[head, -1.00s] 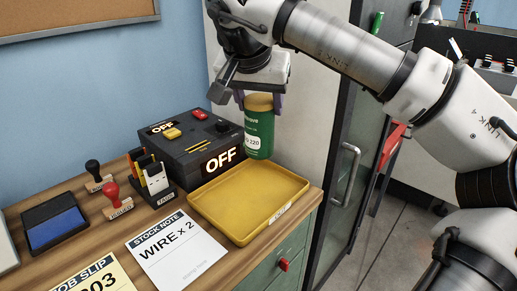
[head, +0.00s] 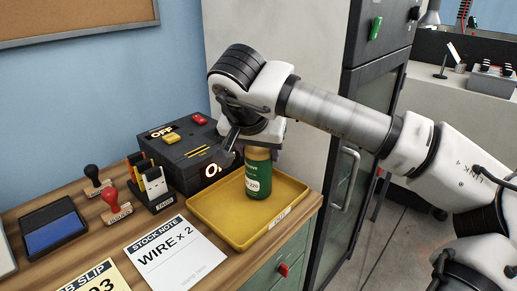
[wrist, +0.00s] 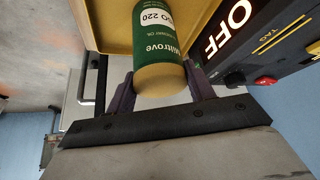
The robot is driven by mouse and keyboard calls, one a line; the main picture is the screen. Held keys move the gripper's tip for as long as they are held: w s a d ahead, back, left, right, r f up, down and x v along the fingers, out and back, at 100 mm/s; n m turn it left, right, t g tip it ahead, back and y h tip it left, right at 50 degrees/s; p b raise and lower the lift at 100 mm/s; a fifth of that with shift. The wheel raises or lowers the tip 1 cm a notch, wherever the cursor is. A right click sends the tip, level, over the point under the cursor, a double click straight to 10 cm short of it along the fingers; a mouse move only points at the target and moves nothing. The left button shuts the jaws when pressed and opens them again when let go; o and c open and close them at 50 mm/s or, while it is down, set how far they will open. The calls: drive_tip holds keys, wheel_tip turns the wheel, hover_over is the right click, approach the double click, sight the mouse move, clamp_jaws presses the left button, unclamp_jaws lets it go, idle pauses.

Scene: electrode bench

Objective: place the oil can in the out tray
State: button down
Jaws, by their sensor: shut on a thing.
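The oil can (head: 258,178) is a green cylinder with a gold top and a white label, and it is upright. My gripper (head: 258,151) is shut on its top end from above. The can is over the yellow out tray (head: 222,205), within its rim, with its base at or very near the tray floor; I cannot tell if it touches. In the wrist view, the can (wrist: 160,45) sits between the two dark fingers (wrist: 155,92), and the yellow tray (wrist: 98,25) shows behind it. The fingers hide part of the can's sides.
A dark box with an OFF display (head: 188,160) stands right behind the tray. A tag holder (head: 153,186), stamps (head: 115,204), a blue ink pad (head: 52,230) and a stock note (head: 175,255) lie to the left. The bench edge is close on the tray's right.

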drive_tip(key=shift+f, duration=0.2)
drive_tip(key=c, duration=0.6)
unclamp_jaws()
drive_tip(key=shift+o, duration=0.2)
drive_tip(key=shift+r, duration=0.4)
drive_tip(key=v, duration=1.1)
drive_tip(key=shift+s+r, duration=0.2)
drive_tip(key=shift+r, duration=0.1)
drive_tip(key=shift+a, duration=0.1)
